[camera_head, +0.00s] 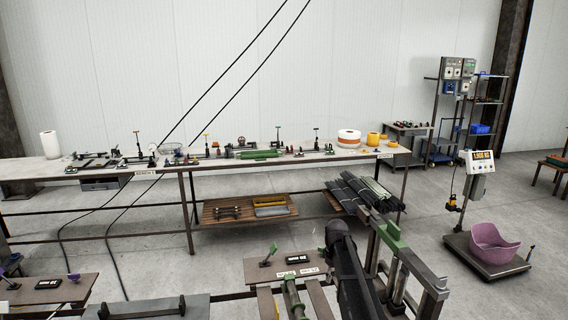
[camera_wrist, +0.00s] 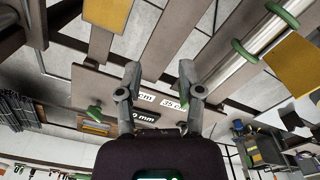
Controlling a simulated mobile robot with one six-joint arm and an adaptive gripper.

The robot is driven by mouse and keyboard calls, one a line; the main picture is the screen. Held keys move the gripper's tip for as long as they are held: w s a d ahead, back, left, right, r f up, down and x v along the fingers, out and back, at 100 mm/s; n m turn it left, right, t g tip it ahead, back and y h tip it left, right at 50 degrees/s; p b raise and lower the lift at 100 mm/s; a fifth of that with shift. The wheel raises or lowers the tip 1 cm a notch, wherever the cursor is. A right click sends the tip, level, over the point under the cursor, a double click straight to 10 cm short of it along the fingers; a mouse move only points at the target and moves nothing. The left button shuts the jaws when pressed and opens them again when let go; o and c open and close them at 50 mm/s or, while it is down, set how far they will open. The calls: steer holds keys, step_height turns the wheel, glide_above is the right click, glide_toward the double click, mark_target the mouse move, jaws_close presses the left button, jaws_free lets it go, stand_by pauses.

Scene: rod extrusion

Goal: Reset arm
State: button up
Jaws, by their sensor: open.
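My gripper (camera_wrist: 159,80) shows in the wrist view with its two grey fingers spread apart and nothing between them. Behind the fingers is a brown plate (camera_wrist: 85,85) with white length labels (camera_wrist: 160,98) and a black "mm" display. The same plate seems to show in the head view (camera_head: 262,273), with a green-handled lever on it. A dark jointed shape (camera_head: 343,255) beside the plate in the head view looks like my arm; its fingers cannot be made out there.
A metal rail with green rings (camera_wrist: 260,50) runs near the gripper. Green-and-grey machine posts (camera_head: 390,245) stand right of the arm. A long workbench (camera_head: 225,160) with tools is behind. A scale (camera_head: 487,255) holds a purple tub (camera_head: 494,243). Floor between is clear.

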steer(key=s+f+m+b, duration=0.2)
steer(key=s, duration=0.7)
steer(key=s+f+m+b, duration=0.2)
steer(key=s+f+m, duration=0.1)
steer(key=s, duration=0.6)
steer(key=s+f+m+b, duration=0.2)
steer(key=s+m, duration=0.1)
steer(key=s, duration=0.6)
steer(key=shift+s+f+b, duration=0.15)
steer(key=shift+s+b, duration=0.05)
steer(key=shift+b, duration=0.2)
